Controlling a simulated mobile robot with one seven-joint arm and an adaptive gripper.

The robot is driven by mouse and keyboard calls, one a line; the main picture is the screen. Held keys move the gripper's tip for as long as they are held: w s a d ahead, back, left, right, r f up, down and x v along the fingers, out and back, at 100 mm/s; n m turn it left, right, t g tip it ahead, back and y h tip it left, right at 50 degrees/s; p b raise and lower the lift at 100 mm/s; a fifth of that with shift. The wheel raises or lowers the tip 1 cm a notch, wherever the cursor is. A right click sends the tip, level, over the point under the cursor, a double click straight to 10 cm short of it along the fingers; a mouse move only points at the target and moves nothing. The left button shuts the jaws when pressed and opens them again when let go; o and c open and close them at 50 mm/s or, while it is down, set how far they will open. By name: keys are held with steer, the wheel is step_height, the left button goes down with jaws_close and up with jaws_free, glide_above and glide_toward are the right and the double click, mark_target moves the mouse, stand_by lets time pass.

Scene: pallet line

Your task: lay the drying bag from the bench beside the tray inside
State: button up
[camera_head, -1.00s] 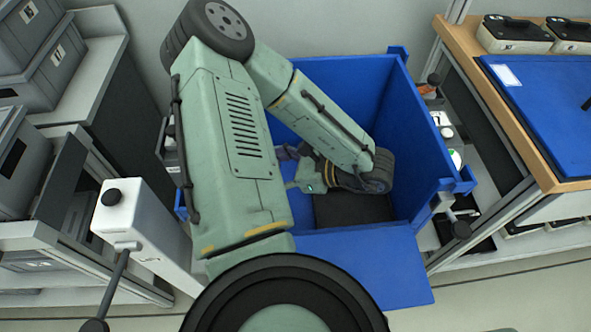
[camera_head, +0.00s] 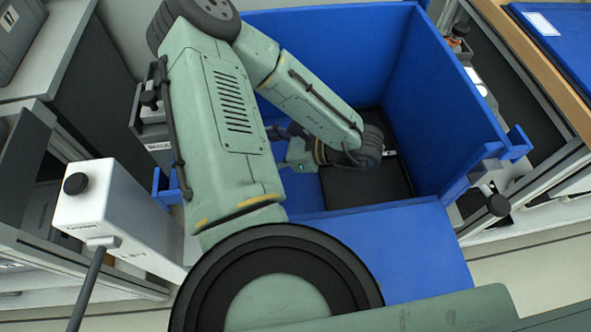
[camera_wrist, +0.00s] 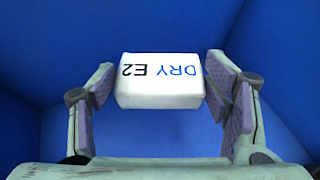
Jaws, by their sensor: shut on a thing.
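The drying bag (camera_wrist: 160,95) is a small white pouch printed "DRY E2". In the wrist view it sits between the two purple-padded fingers of my gripper (camera_wrist: 160,72), which is shut on it. Blue walls fill the background there. In the head view my arm reaches into a large blue box (camera_head: 455,110) with its front flap (camera_head: 400,240) folded down. My gripper (camera_head: 277,132) is partly hidden behind my arm, low inside the box, and the bag cannot be seen there. A flat dark item (camera_head: 370,185) lies on the box floor, right of my gripper.
The box walls stand close around my arm at the back and right. A white post-like unit (camera_head: 115,215) with a black knob stands at the left. A wood-edged bench (camera_head: 540,75) with a blue top is at the upper right, and grey shelving at the left.

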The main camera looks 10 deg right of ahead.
step_height(320, 180, down, 8)
steer(key=shift+f, duration=0.2)
stand_by(0.3)
steer(key=o, duration=1.2)
steer(key=shift+c, duration=0.2)
steer(key=shift+d, duration=0.1)
steer(key=v, duration=1.2)
steer(key=shift+b, duration=0.4)
